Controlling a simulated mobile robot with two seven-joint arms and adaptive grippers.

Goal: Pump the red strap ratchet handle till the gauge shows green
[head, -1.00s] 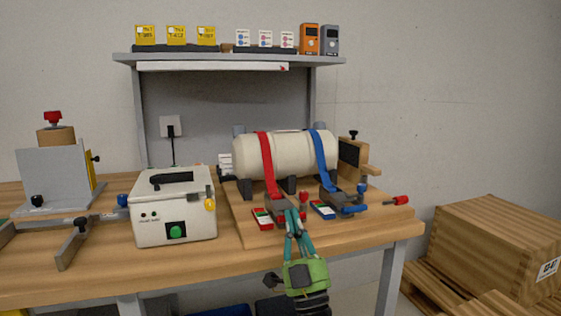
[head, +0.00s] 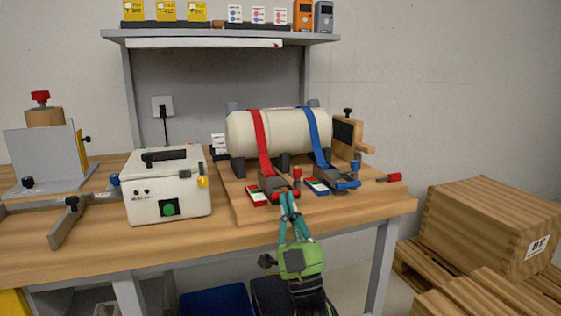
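A cream tank (head: 285,132) lies on a wooden board on the bench, held by a red strap (head: 259,140) and a blue strap (head: 318,135). The red strap runs down to a dark ratchet (head: 272,186) with a red-tipped handle (head: 296,178). A small red, white and green gauge (head: 257,195) sits left of the ratchet; its reading is too small to tell. My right gripper (head: 288,200) has its teal fingers at the red ratchet's handle, just below the red tip. The fingertips overlap the handle area, so their grip is unclear. My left gripper is not in view.
The blue ratchet (head: 340,182) and its gauge (head: 316,186) stand close on the right. A white box (head: 168,187) with a green button is on the left. A red-ended handle (head: 393,177) lies near the right bench edge. Wooden crates (head: 490,225) stand on the right.

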